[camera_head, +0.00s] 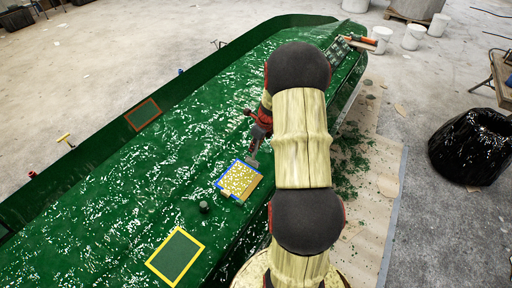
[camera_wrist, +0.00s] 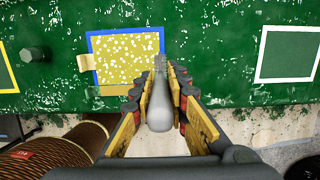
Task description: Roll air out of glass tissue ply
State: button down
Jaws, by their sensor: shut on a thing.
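The glass tissue ply (camera_head: 238,181) is a yellow, white-speckled square inside a blue border on the green mould (camera_head: 100,190). It also shows in the wrist view (camera_wrist: 125,58), with a tan tab on its left edge and a tan strip along its near edge. My gripper (camera_head: 257,147) is shut on a grey roller tool (camera_wrist: 159,112); its fingers flank the handle in the wrist view (camera_wrist: 160,95). The roller's narrow ridged head lies at the ply's right edge in that view. I cannot tell whether it touches the surface.
A dark post (camera_head: 204,207) stands on the mould near the ply. A yellow-bordered patch (camera_head: 175,257) and an orange-bordered patch (camera_head: 142,114) lie bare on it. Tools (camera_head: 360,42) rest at the far end. A black bag (camera_head: 472,146) stands on the floor at right.

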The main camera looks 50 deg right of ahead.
jog(key=w, duration=0.6)
jog(key=s+a+b, duration=0.3)
jog(key=a, duration=1.4)
jog(key=s+d+f+b, duration=0.1)
jog(key=s+f+b, duration=0.1)
jog(key=s, duration=0.5)
jog(key=shift+d+f, duration=0.35)
jog(key=shift+f, duration=0.1)
jog(key=shift+x, duration=0.75)
dwell(0.7)
